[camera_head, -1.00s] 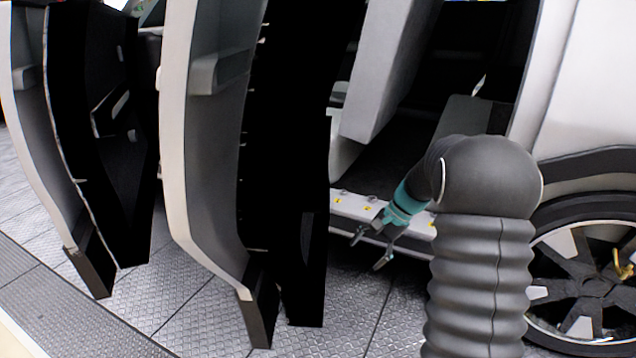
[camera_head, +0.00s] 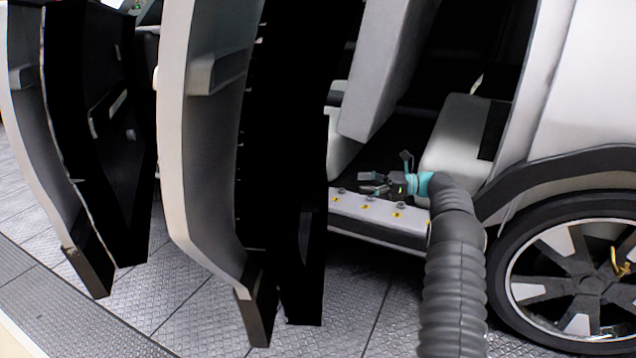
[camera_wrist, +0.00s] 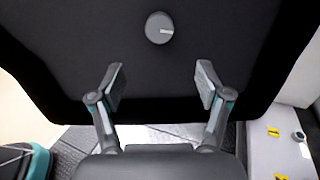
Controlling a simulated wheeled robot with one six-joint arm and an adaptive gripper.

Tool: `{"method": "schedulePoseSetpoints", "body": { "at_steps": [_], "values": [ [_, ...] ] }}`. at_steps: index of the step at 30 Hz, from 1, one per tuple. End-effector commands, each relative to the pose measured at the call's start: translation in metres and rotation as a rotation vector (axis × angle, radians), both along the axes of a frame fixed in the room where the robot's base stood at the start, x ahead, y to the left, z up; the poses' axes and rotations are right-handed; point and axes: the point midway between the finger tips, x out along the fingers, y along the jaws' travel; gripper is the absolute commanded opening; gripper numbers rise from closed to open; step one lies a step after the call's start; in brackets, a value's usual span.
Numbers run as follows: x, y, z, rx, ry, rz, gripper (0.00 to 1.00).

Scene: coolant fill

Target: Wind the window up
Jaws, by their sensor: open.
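In the wrist view a round grey knob (camera_wrist: 159,28) with a pale mark sits on a dark panel (camera_wrist: 230,35), which looks like the inner side of a door. My gripper (camera_wrist: 160,84) is open and empty, its two fingers spread below the knob in the picture and apart from it. In the head view my gripper (camera_head: 386,174) is above the car's sill, right of the nearer open door (camera_head: 205,150). That door's inner side is black and shows no detail there, and the knob is hidden in that view. I cannot make out the window glass.
The sill (camera_head: 365,212) with several yellow labels and small studs runs below my gripper. A pale seat (camera_head: 455,140) is behind it inside the car. A second open door (camera_head: 35,150) stands further left, and a wheel (camera_head: 575,270) is at right. The tiled floor is clear.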

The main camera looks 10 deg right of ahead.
Motion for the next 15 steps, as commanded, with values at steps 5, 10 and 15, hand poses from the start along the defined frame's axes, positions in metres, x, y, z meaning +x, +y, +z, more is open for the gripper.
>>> {"method": "schedulePoseSetpoints", "body": {
  "at_steps": [5,10,15],
  "values": [
    [0.003,0.016,0.001,0.005,0.013,0.005,0.76],
    [0.01,0.046,0.001,0.003,0.013,0.007,0.76],
    [0.017,0.076,0.001,0.003,0.012,0.006,0.76]
  ]
}}
